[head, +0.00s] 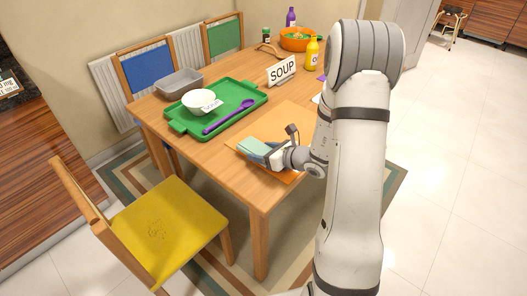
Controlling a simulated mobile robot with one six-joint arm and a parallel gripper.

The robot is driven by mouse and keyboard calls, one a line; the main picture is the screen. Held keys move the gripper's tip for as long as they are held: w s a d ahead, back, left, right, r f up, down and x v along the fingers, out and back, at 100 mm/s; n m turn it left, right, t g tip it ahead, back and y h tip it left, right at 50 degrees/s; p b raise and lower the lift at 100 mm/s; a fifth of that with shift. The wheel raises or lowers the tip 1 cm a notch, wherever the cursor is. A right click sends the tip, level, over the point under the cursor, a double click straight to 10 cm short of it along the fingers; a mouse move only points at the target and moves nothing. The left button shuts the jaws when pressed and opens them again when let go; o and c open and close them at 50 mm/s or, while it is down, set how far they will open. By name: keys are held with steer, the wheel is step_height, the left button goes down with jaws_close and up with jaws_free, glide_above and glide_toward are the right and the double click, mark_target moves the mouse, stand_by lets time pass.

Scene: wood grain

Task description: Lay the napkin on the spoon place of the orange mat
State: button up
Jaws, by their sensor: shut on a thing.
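The orange mat (284,120) lies on the wooden table near its front right edge. My arm covers its right side. A folded pale green napkin (253,146) is over the mat's front left part. My gripper (269,154) is shut on the napkin from the right. I cannot tell whether the napkin touches the mat or is held just above it. The mat's spoon place cannot be made out.
A green tray (180,126) holds a white bowl (201,106) and a purple spoon (220,122). A grey bin (178,83), SOUP sign (282,70), yellow bottle (312,54) and orange bowl (298,44) stand behind. A yellow chair (165,230) is at front left.

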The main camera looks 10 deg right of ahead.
steer(key=shift+f+b, duration=0.55)
steer(key=o, duration=1.4)
steer(key=shift+c, duration=0.2)
steer(key=shift+d+r, duration=0.1)
steer(key=v, duration=0.7)
steer(key=shift+s+d+r, duration=0.15)
steer(key=shift+s+d, duration=0.05)
steer(key=shift+s, duration=0.1)
steer(key=s+a+r+n+g+p, duration=0.5)
steer(key=s+a+r+n+g, duration=0.55)
steer(key=n, duration=0.65)
steer(key=s+d+r+n+t+h+p, duration=0.1)
steer(key=s+d+r+n+h, duration=0.1)
steer(key=s+r+n+h, duration=0.2)
steer(key=s+d+r+n+t+h+p, duration=0.1)
steer(key=s+d+r+n+h+p, duration=0.1)
steer(key=s+r+n, duration=0.4)
steer(key=d+r+n+h, duration=0.1)
steer(key=n+h, duration=0.1)
steer(key=shift+s+d+n+p, duration=0.25)
steer(key=shift+s+n+p, duration=0.05)
